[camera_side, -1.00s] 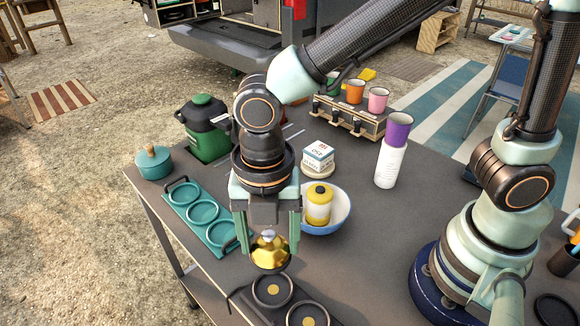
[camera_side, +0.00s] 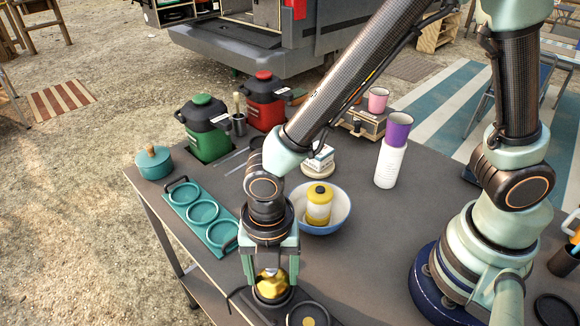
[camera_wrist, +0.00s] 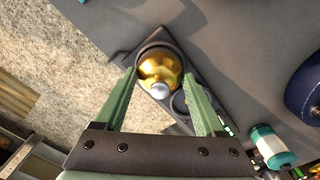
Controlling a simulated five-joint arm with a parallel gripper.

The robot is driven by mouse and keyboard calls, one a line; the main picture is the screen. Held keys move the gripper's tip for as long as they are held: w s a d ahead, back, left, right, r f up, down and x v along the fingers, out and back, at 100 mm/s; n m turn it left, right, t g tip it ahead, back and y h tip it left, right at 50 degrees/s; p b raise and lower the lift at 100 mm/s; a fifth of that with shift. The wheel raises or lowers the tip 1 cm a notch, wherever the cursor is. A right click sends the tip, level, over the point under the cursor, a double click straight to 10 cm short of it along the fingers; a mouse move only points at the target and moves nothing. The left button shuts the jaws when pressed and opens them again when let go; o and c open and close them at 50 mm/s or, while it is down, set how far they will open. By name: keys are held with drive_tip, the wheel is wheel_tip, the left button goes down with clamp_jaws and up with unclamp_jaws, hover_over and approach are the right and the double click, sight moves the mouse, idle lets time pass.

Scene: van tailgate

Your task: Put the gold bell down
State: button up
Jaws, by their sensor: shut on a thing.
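The gold bell (camera_side: 271,284) is held upright between the green fingers of my gripper (camera_side: 271,280), its silver knob uppermost. It is at the far-left round recess of the dark two-ring holder (camera_side: 292,306), near the table's front edge. In the wrist view the bell (camera_wrist: 160,68) lies between the fingertips, with the recess rim (camera_wrist: 150,46) around it. I cannot tell whether its base touches the recess floor. The nearer recess (camera_side: 308,316) is empty.
A teal three-ring tray (camera_side: 202,212) is to the left. A bowl (camera_side: 338,219) with a yellow canister (camera_side: 319,203) stands behind my gripper. A white bottle (camera_side: 390,164) with a purple cup (camera_side: 399,128) is farther right. Table between bowl and my arm's base is clear.

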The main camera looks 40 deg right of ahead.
drive_tip(key=shift+f, duration=0.2)
drive_tip(key=o, duration=1.5)
drive_tip(key=shift+r, duration=0.1)
wheel_tip(320, 180, up, 12)
drive_tip(key=w+d+r+m+t, duration=0.1)
drive_tip(key=d+r+m+t, duration=0.1)
drive_tip(key=d+m, duration=0.6)
drive_tip(key=w+d+r+m+t, duration=0.1)
drive_tip(key=w+d+r+m, duration=0.1)
drive_tip(key=d+m, duration=0.6)
drive_tip(key=w+d+r+m+t, duration=0.1)
drive_tip(key=d+r+m, duration=0.3)
drive_tip(key=d+m, duration=0.4)
drive_tip(key=shift+w+r+m+t, duration=0.15)
drive_tip(key=shift+m+t, duration=0.25)
drive_tip(key=shift+m, duration=0.35)
drive_tip(key=shift+w+r+m+t, duration=0.1)
drive_tip(key=shift+m+t, duration=0.3)
drive_tip(key=shift+m, duration=0.35)
drive_tip(key=shift+a, duration=0.1)
